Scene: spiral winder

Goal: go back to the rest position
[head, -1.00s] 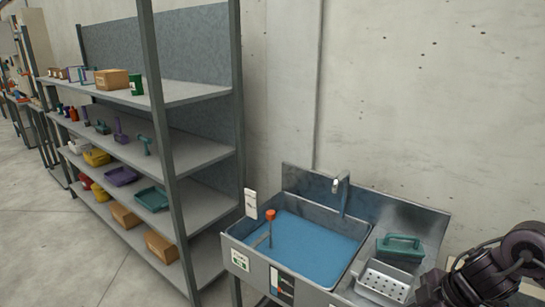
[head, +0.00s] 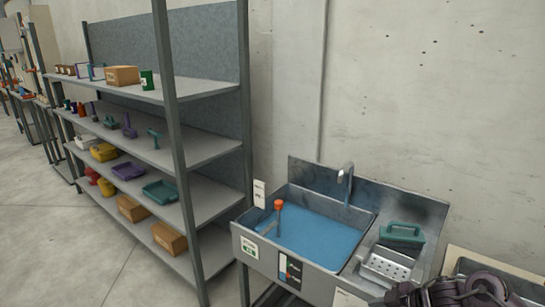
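Part of my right arm shows at the bottom right corner of the head view, in front of the sink unit. Its gripper fingers cannot be made out there. My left gripper is not in view. The metal sink (head: 246,238) holds blue liquid, and an orange-topped tool (head: 278,205) stands in it. A tap (head: 345,172) rises at the back of the sink.
A teal-handled item (head: 402,234) and a perforated metal tray (head: 386,267) sit on the drainboard. A tall grey shelf unit (head: 213,86) with boxes, tools and bins stands left of the sink. Clear floor (head: 70,250) lies at the lower left.

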